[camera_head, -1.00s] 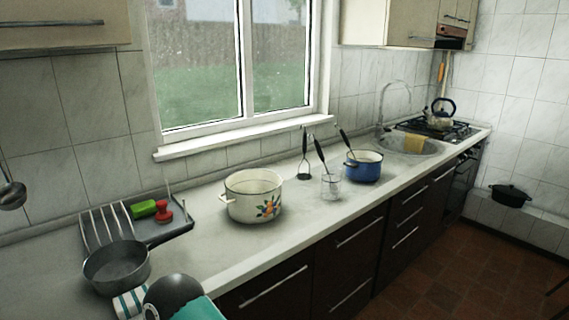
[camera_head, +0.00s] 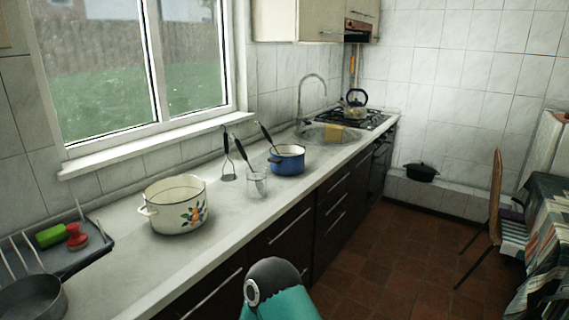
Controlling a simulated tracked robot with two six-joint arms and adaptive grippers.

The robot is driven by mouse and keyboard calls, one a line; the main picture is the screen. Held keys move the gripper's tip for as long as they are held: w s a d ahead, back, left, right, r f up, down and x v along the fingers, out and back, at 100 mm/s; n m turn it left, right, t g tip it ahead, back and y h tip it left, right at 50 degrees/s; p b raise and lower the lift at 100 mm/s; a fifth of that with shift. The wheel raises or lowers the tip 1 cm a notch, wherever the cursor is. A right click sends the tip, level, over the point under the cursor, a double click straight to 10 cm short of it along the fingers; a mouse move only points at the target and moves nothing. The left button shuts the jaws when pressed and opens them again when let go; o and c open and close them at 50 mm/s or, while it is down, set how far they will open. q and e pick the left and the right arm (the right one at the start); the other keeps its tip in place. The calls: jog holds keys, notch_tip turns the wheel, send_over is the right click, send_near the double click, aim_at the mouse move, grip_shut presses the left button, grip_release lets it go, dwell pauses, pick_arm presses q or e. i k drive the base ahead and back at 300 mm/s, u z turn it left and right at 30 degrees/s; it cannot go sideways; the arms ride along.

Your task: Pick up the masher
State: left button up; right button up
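The masher (camera_head: 228,170) looks to be the utensil with a long dark handle and a wire head. A grey and teal part of my own arm shows at the bottom edge, well in front of the counter. Neither of my grippers is in view.
A dish rack (camera_head: 75,259) and grey pan (camera_head: 32,298) are at far left. Floor (camera_head: 400,235) is open at right.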

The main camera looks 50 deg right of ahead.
aim_at(226, 178)
jog(key=u, duration=0.95)
jog(key=i, duration=0.1)
jog(key=z, duration=2)
jog(key=k, duration=0.9)
jog(key=z, duration=0.2)
jog(key=i, duration=0.9)
jog(key=u, duration=0.2)
jog(key=k, duration=0.9)
jog(key=z, duration=0.15)
jog(key=i, duration=0.7)
jog(key=z, duration=0.05)
